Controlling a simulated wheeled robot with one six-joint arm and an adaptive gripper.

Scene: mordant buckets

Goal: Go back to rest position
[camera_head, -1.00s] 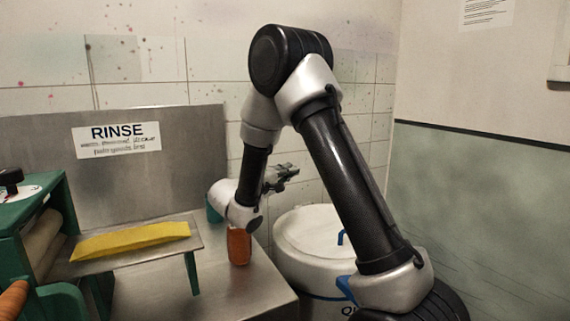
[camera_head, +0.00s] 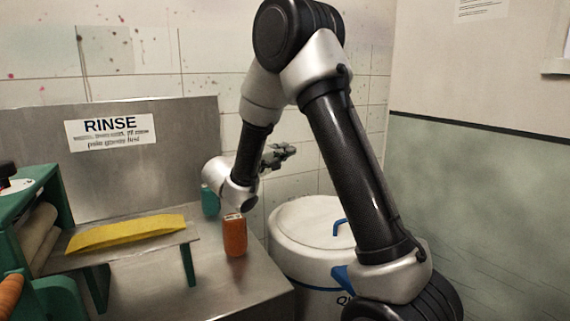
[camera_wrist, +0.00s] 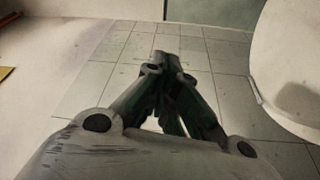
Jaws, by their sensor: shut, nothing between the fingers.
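My gripper (camera_head: 279,155) is raised above the right end of the steel counter in the head view, pointing right and away from the counter things. In the wrist view its fingers (camera_wrist: 161,62) meet at the tips, with nothing between them. My arm is bent, with its elbow at the top of the head view. The wrist hangs just above an orange container (camera_head: 235,238) standing upright on the counter; I cannot tell the exact gap.
A teal container (camera_head: 210,203) stands behind the orange one, partly hidden by my wrist. A white lidded bucket (camera_head: 303,232) stands right of the counter (camera_head: 222,290). A green-framed machine (camera_head: 45,190) with a yellow cloth (camera_head: 125,240) on its tray is at left. Tiled wall stands behind.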

